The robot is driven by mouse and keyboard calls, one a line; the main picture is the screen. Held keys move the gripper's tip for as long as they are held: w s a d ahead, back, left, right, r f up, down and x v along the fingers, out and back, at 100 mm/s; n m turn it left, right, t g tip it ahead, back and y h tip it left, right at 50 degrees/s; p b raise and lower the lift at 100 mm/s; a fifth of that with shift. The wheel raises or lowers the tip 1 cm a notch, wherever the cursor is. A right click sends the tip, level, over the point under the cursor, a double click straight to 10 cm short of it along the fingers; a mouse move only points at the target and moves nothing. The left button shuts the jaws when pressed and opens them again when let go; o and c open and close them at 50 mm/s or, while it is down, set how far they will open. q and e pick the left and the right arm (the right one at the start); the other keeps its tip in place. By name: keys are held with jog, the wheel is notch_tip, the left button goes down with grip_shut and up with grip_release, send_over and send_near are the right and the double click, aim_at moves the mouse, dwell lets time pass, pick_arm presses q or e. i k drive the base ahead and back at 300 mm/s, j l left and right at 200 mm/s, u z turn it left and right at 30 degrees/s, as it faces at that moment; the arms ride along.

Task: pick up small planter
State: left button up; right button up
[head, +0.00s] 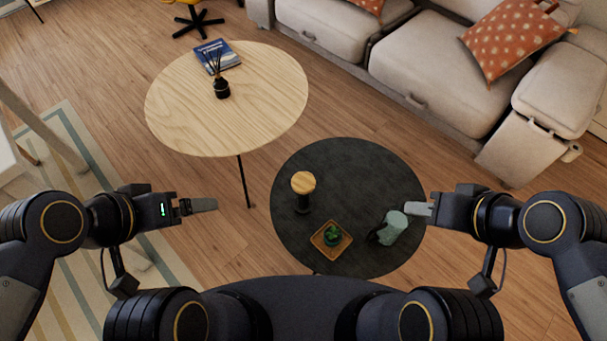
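A small green plant (332,234), which looks like the small planter, sits on a square wooden tray (318,241) near the front of the dark round table (355,165). Its pot is hard to make out. My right gripper (418,210) is at the table's right edge, right of the plant and apart from it, and its fingertips overlap the edge of a pale green cup-like object (394,228) in the picture. I cannot tell whether they touch. My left gripper (207,205) is over the floor, left of the dark table. The finger gaps are not visible on either gripper.
A dark object with a round wooden top (303,183) stands left on the dark table. A light wooden table (190,120) behind left holds a book (217,56) and a reed diffuser (221,88). A beige sofa (430,70) is behind. The dark table's back is clear.

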aim_at(333, 235)
jog(key=k+z, duration=0.25)
jog(key=k+j+z, duration=0.1)
jog(key=z, duration=0.15)
jog(key=l, duration=0.15)
jog(key=l+u, duration=0.35)
jog(key=i+l+u, duration=0.1)
jog(key=l+u, duration=0.4)
jog(key=u, duration=1)
